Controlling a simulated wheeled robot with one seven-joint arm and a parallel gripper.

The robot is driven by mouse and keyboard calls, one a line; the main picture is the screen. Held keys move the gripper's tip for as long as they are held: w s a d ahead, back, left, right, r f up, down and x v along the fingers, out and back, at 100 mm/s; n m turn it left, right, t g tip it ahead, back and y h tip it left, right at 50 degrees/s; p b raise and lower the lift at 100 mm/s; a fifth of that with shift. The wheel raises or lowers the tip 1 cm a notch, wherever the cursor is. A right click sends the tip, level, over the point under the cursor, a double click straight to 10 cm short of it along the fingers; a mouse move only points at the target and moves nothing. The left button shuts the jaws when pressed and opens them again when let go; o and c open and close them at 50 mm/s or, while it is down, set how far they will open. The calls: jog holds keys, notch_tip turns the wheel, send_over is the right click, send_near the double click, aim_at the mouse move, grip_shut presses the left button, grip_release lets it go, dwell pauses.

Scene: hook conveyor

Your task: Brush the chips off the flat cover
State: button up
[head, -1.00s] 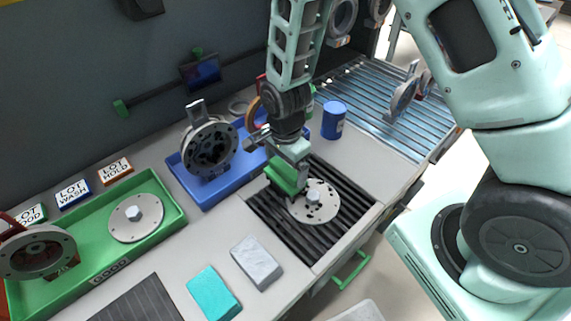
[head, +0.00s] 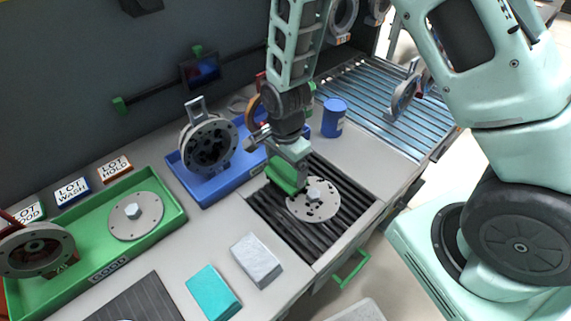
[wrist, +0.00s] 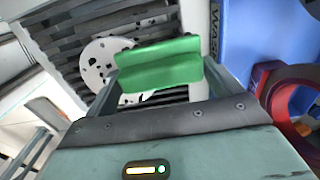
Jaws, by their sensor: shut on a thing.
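The flat cover (head: 328,205) is a pale round disc with a hex boss in its middle. It lies on the black slatted grate, with several dark chips on its face. My gripper (head: 287,170) is shut on a green brush (head: 281,177), held at the cover's upper left edge. The wrist view shows the green brush (wrist: 160,64) between the two fingers, hiding part of the cover (wrist: 104,58). Dark chips show on the cover's visible part there. I cannot tell whether the bristles touch the cover.
The slatted grate (head: 272,219) is set in the bench. A blue tray (head: 203,190) with a flanged part stands to its left, a blue can (head: 334,118) behind. A green tray (head: 168,199) holds another cover. Grey (head: 257,260) and teal (head: 213,292) blocks lie in front.

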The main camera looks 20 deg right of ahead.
jog(key=shift+w+d+r, duration=0.1)
jog(key=shift+w+d, duration=0.1)
jog(key=shift+d, duration=0.35)
jog(key=shift+w+d, duration=0.15)
jog(key=shift+d, duration=0.35)
jog(key=shift+w+d, duration=0.2)
jog(key=shift+d, duration=0.35)
jog(key=shift+w+d, duration=0.15)
jog(key=shift+d, duration=0.35)
jog(key=shift+a, duration=0.15)
jog(key=shift+s+a, duration=0.35)
jog(key=shift+a, duration=0.55)
jog(key=shift+s+a+f+p, duration=0.1)
jog(key=shift+s+a+p, duration=0.1)
jog(key=shift+a, duration=0.35)
jog(key=shift+s+a+f+p, duration=0.1)
jog(key=shift+s+a+p, duration=0.1)
jog(key=shift+a, duration=0.3)
jog(key=shift+w+d+r, duration=0.1)
jog(key=shift+w+d, duration=0.15)
jog(key=shift+d, duration=0.45)
jog(key=shift+w+d+r, duration=0.1)
jog(key=shift+w+d, duration=0.15)
jog(key=shift+d, duration=0.45)
jog(key=shift+w+d, duration=0.25)
jog(key=shift+d, duration=0.45)
